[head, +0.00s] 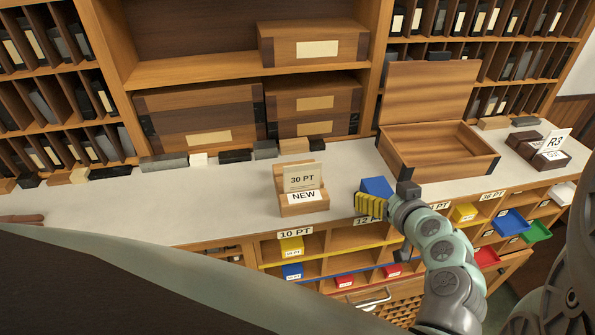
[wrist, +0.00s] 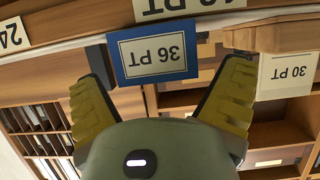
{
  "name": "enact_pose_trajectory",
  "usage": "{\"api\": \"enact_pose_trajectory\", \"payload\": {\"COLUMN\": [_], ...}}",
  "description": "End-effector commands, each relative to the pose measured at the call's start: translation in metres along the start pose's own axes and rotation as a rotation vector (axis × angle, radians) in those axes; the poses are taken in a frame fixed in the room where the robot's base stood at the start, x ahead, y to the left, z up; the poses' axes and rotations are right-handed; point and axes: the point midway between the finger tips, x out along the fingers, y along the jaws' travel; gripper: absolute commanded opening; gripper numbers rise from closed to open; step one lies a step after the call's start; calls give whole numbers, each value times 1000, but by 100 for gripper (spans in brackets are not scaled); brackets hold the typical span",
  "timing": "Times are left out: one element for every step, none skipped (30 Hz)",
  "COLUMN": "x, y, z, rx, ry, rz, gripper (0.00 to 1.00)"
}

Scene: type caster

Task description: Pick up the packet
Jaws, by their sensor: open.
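A blue packet (head: 376,186) is at the counter's front part in the head view, just behind my gripper (head: 361,204). A grey-beige packet marked 30 PT (head: 301,178) stands in a wooden holder (head: 304,208) labelled NEW, left of my gripper.
An open wooden box (head: 440,152) with raised lid stands behind and right of my gripper. Labelled cubbies with coloured trays run below the counter edge.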

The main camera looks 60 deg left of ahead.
Motion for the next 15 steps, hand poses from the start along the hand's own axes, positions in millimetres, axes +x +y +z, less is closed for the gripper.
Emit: {"api": "enact_pose_trajectory", "payload": {"x": [1, 1, 1, 2, 2, 2, 2, 2, 2, 2, 2, 2, 2, 2, 2], "y": [-3, -3, -3, -3, -3, -3, -3, -3, -3, -3, -3, -3, -3, -3, -3], "z": [1, 2, 3, 3, 4, 4, 4, 4, 4, 4, 4, 4, 4, 4, 4], "rx": [0, 0, -1, -1, -2, -2, -2, -2, -2, -2, -2, -2, -1, -1, -1], "ry": [-1, 0, 0, 0, 0, 0, 0, 0, 0, 0, 0, 0, 0, 0, 0], "rz": [-4, -3, -2, -2, -2, -2, -2, -2, -2, -2, -2, -2, -2, -2, -2], "gripper": [95, 95, 95, 95, 95, 95, 95, 95, 95, 95, 93, 89, 86, 83, 79]}}
